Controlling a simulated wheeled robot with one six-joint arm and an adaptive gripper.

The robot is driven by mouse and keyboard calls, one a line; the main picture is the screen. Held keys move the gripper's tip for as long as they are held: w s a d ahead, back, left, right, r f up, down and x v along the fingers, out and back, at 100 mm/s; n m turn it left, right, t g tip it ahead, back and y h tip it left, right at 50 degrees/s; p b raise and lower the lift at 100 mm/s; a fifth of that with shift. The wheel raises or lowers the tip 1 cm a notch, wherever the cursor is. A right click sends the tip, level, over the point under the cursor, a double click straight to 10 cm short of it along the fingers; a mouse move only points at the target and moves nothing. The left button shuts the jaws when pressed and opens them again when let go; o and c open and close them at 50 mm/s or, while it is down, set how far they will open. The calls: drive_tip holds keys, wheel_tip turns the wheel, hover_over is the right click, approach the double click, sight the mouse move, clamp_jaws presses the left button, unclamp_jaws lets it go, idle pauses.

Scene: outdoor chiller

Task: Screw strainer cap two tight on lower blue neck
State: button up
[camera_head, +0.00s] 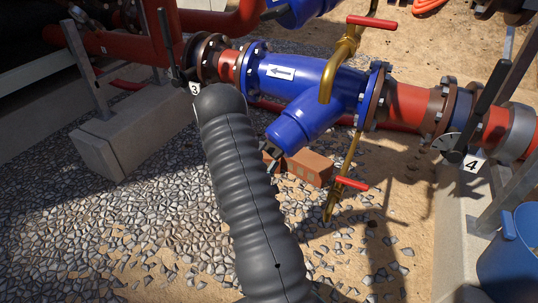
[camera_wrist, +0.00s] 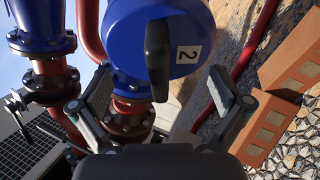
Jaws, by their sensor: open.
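The strainer cap two (camera_wrist: 190,28) fills the top middle of the wrist view. It is a round blue disc with a white label "2" and a black bar handle (camera_wrist: 157,60) across its face. My gripper (camera_wrist: 164,92) is open, its two fingers apart on either side of the handle. I see no finger contact. In the head view the lower blue neck (camera_head: 313,112) slants down and left from the blue strainer body, ending in a blue cap-like end (camera_head: 287,134). My dark ribbed arm covers most of my gripper there. How tightly the cap sits cannot be told.
Orange bricks (camera_head: 308,167) lie under the neck and show at the right in the wrist view (camera_wrist: 290,70). A brass pipe with a red handle (camera_head: 352,183) hangs right of the neck. A blue bucket (camera_head: 510,258) stands at lower right. Gravel lies in front.

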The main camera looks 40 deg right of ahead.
drive_tip(key=shift+a, duration=0.1)
drive_tip(key=v, duration=0.7)
idle(0.4)
drive_tip(key=v, duration=1.2)
